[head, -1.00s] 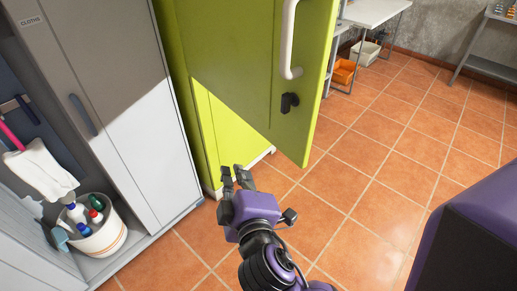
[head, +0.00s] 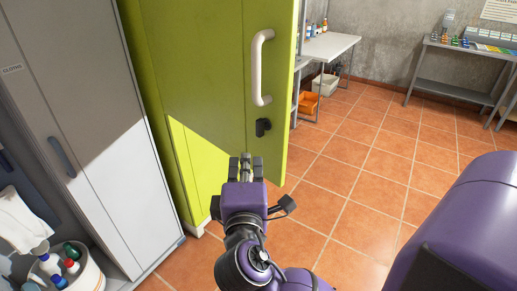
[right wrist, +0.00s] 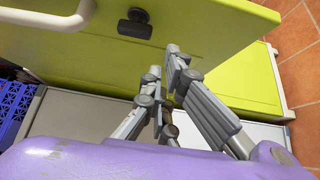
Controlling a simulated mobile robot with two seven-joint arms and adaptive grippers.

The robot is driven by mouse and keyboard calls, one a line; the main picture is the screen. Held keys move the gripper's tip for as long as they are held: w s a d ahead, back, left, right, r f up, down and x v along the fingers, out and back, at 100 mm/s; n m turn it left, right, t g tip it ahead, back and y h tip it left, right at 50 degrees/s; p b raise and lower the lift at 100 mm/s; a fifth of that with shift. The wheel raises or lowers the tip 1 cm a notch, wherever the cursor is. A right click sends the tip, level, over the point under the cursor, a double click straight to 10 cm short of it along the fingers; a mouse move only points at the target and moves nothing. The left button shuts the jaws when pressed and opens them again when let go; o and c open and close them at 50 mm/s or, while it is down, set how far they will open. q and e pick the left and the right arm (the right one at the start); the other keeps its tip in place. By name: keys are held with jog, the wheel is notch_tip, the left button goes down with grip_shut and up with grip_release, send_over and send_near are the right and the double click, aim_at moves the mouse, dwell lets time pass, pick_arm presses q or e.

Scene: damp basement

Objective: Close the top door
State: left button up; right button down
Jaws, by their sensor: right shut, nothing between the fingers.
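The top door (head: 205,65) of the tall green cabinet stands open, swung outward over the lit lower front (head: 200,165). It has a long white handle (head: 262,70) and a dark latch (head: 263,127) below it. In the right wrist view the door (right wrist: 215,35) fills the upper part, with the handle (right wrist: 50,22) and latch (right wrist: 135,24) at upper left. My right gripper (head: 246,160) is shut and empty, in front of the door's lower part, below and left of the latch. Whether its fingertips touch the door I cannot tell. My left gripper is not in view.
A grey-white locker (head: 85,130) stands close on the left, with a bucket of bottles (head: 90,275) at its lower left. Tiled floor (head: 365,170) is free to the right. A white table (head: 328,46), an orange bin (head: 308,102) and a grey metal table (head: 450,80) stand farther back.

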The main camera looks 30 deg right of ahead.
jog(key=shift+w+d+p, duration=0.15)
jog(key=shift+w+d, duration=0.3)
jog(key=shift+d, duration=0.4)
jog(key=shift+w+d+p, duration=0.1)
jog(key=shift+w+d, duration=0.35)
jog(key=shift+d, duration=0.35)
jog(key=shift+w+d+p, duration=0.15)
jog(key=shift+w+d, duration=0.3)
jog(key=shift+d, duration=0.4)
